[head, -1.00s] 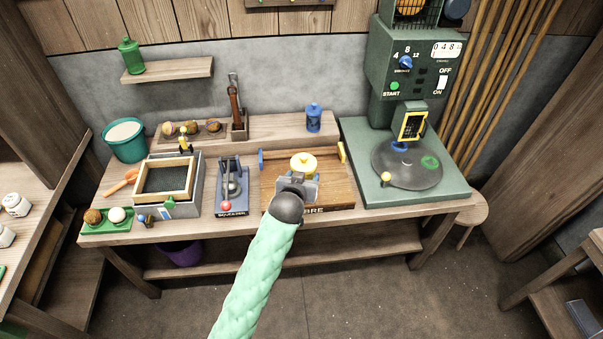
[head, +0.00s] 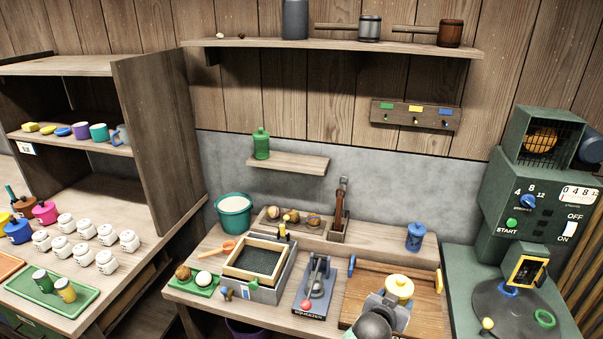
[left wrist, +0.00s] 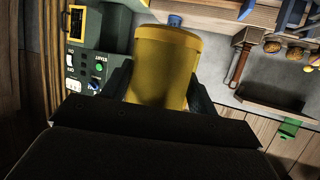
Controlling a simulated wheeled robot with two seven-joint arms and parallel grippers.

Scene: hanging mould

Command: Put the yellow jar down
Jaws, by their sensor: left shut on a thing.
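The yellow jar (head: 399,288) with its round lid shows in the head view over the wooden board (head: 369,286) with blue and yellow end pieces. My left gripper (head: 390,310) is shut on the jar from the near side. In the left wrist view, the yellow jar (left wrist: 167,62) fills the middle between the two dark fingers (left wrist: 162,92). I cannot tell whether the jar touches the board, since the gripper hides its lower part. My right gripper is not in view.
A blue jar (head: 414,237) stands on the ledge behind the board. The lever press (head: 316,287) and a framed sieve box (head: 258,263) are to the left. The green machine with its round plate (head: 513,305) is to the right. A green jar (head: 261,144) stands on a small shelf.

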